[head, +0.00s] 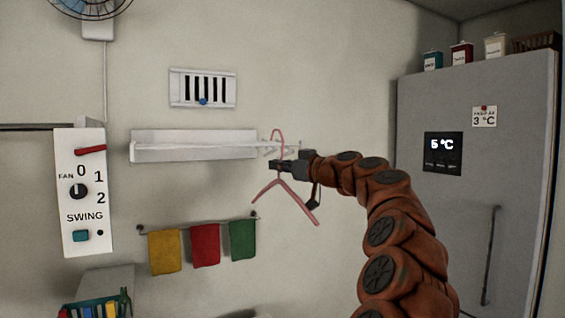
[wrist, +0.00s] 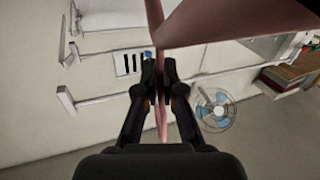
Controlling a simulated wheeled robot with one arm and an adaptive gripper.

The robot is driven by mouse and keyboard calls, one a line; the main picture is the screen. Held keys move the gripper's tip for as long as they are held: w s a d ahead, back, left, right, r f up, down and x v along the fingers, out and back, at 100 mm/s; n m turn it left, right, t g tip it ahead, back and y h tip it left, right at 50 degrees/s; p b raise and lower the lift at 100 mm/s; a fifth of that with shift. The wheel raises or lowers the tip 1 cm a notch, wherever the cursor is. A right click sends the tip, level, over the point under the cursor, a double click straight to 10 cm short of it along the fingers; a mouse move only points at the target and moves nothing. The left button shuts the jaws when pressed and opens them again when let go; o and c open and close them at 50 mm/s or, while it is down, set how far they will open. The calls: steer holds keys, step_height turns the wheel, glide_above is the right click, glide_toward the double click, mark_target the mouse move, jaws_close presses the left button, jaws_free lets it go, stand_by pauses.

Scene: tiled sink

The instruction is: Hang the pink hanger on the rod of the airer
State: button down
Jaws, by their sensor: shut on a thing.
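The pink hanger (head: 298,206) hangs from my gripper (head: 282,166) in the head view, its hook up and its two arms spread below. My gripper is shut on it just below the hook. In the wrist view the pink hanger (wrist: 205,24) crosses the top, large and close, and passes between the fingertips of my gripper (wrist: 160,70). The white airer (head: 195,150) is on the wall to the left, with thin rods at its right end. The hook overlaps these rods in the picture; I cannot tell whether they touch.
Below the airer is a rail with yellow (head: 164,251), red (head: 205,245) and green (head: 242,239) cloths. A fridge (head: 470,190) stands at the right. A switch panel (head: 84,193) is at the left. A vent (head: 202,88) is above the airer.

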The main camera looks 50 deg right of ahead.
steer(key=shift+w+d+r+p, duration=0.1)
steer(key=shift+w+d+p, duration=0.15)
steer(key=shift+w+p, duration=0.4)
steer(key=shift+w+d+p, duration=0.2)
steer(key=shift+w+p, duration=0.35)
steer(key=shift+w, duration=0.2)
steer(key=shift+w+d+r+p, duration=0.1)
steer(key=shift+w+d+p, duration=0.15)
steer(key=shift+w+p, duration=0.4)
steer(key=shift+w+f, duration=0.25)
steer(key=shift+f, duration=0.15)
steer(key=shift+f+b, duration=1.15)
steer(key=shift+b, duration=0.5)
steer(key=c, duration=1.2)
jaws_free()
steer(key=shift+s, duration=0.15)
steer(key=s, duration=1.2)
steer(key=shift+d+f, duration=0.15)
steer(key=shift+d, duration=0.1)
